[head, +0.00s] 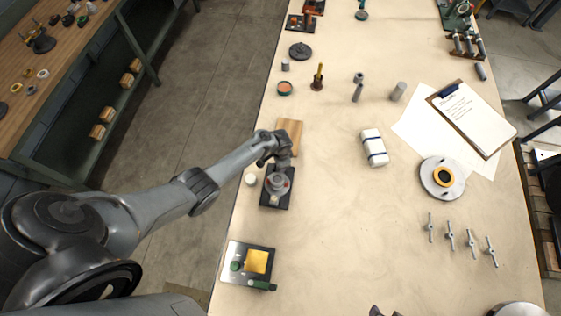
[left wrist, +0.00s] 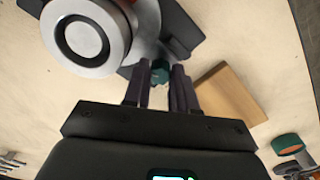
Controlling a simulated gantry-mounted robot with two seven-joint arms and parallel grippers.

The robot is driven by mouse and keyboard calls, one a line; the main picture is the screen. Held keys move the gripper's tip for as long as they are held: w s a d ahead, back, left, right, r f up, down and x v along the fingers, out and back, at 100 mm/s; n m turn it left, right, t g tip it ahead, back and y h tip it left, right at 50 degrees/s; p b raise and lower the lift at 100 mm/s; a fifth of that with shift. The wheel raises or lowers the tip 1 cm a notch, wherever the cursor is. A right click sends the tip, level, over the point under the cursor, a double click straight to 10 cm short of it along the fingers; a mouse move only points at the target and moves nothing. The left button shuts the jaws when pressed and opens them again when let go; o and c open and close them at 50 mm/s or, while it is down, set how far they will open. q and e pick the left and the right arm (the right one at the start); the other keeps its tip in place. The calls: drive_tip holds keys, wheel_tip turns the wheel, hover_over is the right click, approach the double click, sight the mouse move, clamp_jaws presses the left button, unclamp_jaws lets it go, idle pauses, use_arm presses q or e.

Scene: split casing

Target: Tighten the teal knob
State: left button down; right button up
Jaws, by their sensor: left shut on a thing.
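The teal knob (left wrist: 160,72) shows in the left wrist view between the fingertips of my left gripper (left wrist: 160,80), which is shut on it. In the head view the casing (head: 277,184) stands on a dark base plate (head: 270,203) near the table's left edge. My left gripper (head: 281,158) is at its far side and hides the knob there. A dark tip at the bottom edge appears to be my right gripper (head: 377,311), mostly cut off.
A wooden block (head: 291,130) lies just beyond the casing. A white strapped bundle (head: 374,147) lies to the right. The table between the casing and the bundle is clear.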

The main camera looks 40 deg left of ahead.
use_arm(q)
drive_tip(key=m, duration=0.5)
drive_tip(key=shift+f+m, duration=0.1)
drive_tip(key=shift+m, duration=0.2)
drive_tip(key=m+b, duration=0.2)
drive_tip(key=m, duration=0.3)
drive_tip(key=m+b, duration=0.2)
drive_tip(key=m, duration=0.3)
drive_tip(key=shift+f+m, duration=0.1)
drive_tip(key=shift+m, duration=0.3)
drive_tip(key=shift+m+b, duration=1.4)
drive_tip(key=shift+m, duration=0.9)
drive_tip(key=c, duration=0.9)
unclamp_jaws()
drive_tip(key=shift+r, duration=0.2)
